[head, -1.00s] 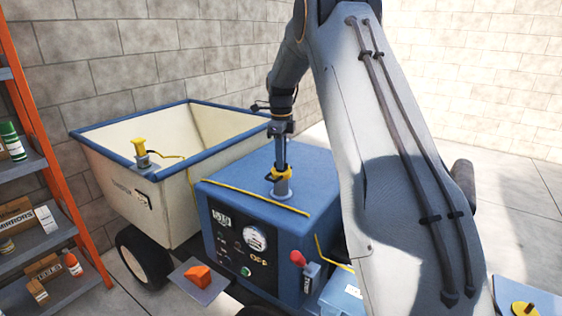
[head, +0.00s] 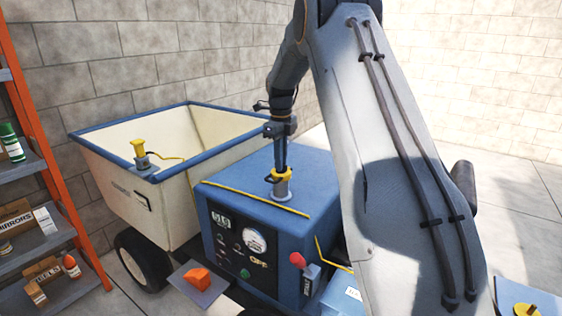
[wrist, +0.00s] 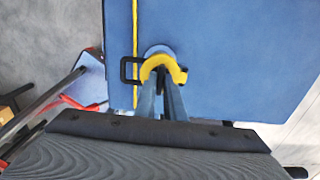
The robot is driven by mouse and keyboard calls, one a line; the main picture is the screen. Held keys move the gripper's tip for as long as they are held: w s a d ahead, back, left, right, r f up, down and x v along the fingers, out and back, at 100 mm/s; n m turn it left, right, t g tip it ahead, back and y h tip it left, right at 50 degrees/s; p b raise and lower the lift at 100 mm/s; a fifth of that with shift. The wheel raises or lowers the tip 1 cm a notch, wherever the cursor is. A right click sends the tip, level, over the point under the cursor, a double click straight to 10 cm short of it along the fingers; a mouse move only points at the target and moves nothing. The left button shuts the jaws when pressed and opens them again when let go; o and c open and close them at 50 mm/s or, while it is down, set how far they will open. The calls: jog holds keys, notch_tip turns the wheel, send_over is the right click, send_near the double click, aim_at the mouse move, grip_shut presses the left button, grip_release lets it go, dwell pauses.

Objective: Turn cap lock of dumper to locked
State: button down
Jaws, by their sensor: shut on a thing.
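A yellow cap (head: 282,174) sits on a short grey filler neck (head: 282,189) on top of a blue engine housing (head: 238,178). My gripper (head: 282,166) comes down on this cap from above and is shut on it. In the wrist view my gripper's two fingers (wrist: 162,92) reach the yellow cap (wrist: 181,74), which shows as a curved yellow piece over the round neck. The fingers hide part of the cap, and I cannot read its lock position.
A black loop (wrist: 124,70) lies beside the neck in the wrist view. A shelf rack (head: 45,150) with bottles and boxes stands at the left. An orange block (head: 197,279) rests on a plate in front. A block wall (head: 200,50) closes off the back.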

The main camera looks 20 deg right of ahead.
jog(key=c, duration=1.8)
grip_release()
jog(key=shift+c, duration=0.2)
jog(key=shift+r+b, duration=1.05)
jog(key=shift+r, duration=2.95)
jog(key=shift+f, duration=0.1)
jog(key=s+a+f+n, duration=0.4)
jog(key=s+f+n, duration=0.1)
jog(key=s+n, duration=0.5)
jog(key=s+a+f+n, duration=0.4)
jog(key=s+n, duration=0.5)
jog(key=s, duration=0.5)
jog(key=s+a+f+n, duration=0.5)
jog(key=s+a+n, duration=0.1)
jog(key=s+n, duration=0.4)
jog(key=shift+s+a+f+n+t, duration=0.3)
jog(key=shift+s+t, duration=0.1)
jog(key=shift+s, duration=0.5)
